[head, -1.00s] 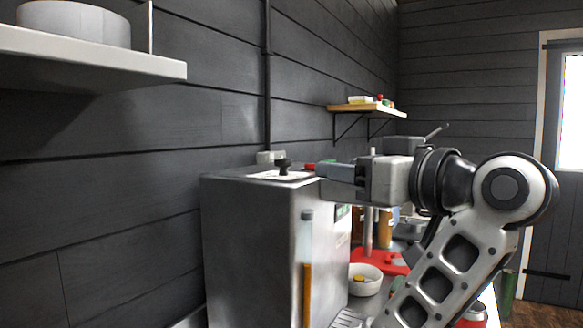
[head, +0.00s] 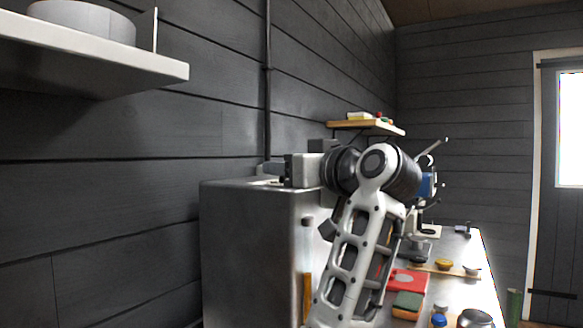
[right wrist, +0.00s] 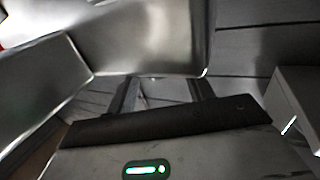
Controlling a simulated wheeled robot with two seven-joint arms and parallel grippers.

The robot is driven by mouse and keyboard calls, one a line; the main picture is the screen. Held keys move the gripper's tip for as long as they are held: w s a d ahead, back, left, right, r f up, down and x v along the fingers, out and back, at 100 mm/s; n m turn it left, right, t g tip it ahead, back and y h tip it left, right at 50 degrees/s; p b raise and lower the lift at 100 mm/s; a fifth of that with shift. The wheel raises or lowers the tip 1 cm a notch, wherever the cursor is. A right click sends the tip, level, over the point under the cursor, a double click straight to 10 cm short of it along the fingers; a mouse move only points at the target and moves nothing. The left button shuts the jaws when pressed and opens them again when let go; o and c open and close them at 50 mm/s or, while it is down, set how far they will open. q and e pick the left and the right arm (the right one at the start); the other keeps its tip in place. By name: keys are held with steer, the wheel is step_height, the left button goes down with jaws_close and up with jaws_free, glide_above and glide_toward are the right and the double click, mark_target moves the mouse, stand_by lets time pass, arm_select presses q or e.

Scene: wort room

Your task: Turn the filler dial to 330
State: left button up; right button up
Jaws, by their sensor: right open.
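The filler is a brushed steel box (head: 248,240) against the dark wall in the head view. A pale plate (head: 258,181) shows in part on its top. The black dial is hidden behind my right gripper (head: 281,181), which lies low over the box top, fingers pointing left. The dial's setting cannot be read. In the right wrist view my right gripper (right wrist: 163,88) is open, with a gap between its two dark fingers. Broad metal surfaces (right wrist: 150,40) fill that view's upper part; no dial can be made out there. My left gripper is not in view.
A sight tube with amber liquid (head: 307,272) is on the box front. A bench (head: 455,250) to the right holds a red board (head: 408,281), a sponge (head: 407,305) and small bowls. A white shelf (head: 90,65) juts out at upper left; a wooden shelf (head: 365,127) is farther back.

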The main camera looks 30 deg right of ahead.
steer(key=c, duration=1)
steer(key=shift+o, duration=0.2)
